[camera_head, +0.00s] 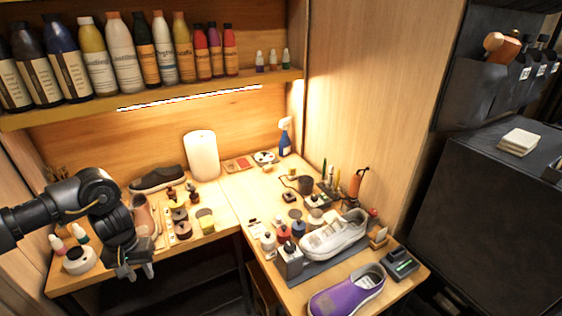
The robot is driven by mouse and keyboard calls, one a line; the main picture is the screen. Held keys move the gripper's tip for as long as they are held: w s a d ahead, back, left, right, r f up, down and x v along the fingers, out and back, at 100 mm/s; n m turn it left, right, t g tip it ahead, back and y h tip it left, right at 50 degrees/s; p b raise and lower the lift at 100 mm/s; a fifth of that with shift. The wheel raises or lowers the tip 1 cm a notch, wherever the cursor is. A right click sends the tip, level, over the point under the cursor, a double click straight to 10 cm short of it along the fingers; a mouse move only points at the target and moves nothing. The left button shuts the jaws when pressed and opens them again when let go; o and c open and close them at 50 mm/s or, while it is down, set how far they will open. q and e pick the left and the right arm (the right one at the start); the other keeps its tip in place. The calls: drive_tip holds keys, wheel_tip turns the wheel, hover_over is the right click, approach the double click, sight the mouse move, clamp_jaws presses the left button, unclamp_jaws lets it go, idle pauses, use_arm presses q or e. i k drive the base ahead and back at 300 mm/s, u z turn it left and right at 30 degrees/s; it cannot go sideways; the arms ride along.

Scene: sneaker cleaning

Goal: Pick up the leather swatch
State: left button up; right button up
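Flat red and tan pieces (237,165) lie at the back of the wooden desk, right of the white paper roll; they look like leather swatches, but they are too small to be sure. My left gripper (135,272) hangs fingers down in front of the desk's left part, well apart from these pieces. Its two fingers are spread with nothing between them. My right gripper is not in view.
A white sneaker (335,234) on a dark mat and a purple shoe (348,292) fill the right side of the desk. Small bottles and jars crowd the middle. A bottle shelf (150,98) overhangs the desk.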

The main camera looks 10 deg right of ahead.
sight(381, 234)
drive_tip(key=z, duration=0.1)
drive_tip(key=i, duration=0.85)
drive_tip(key=z, duration=2.45)
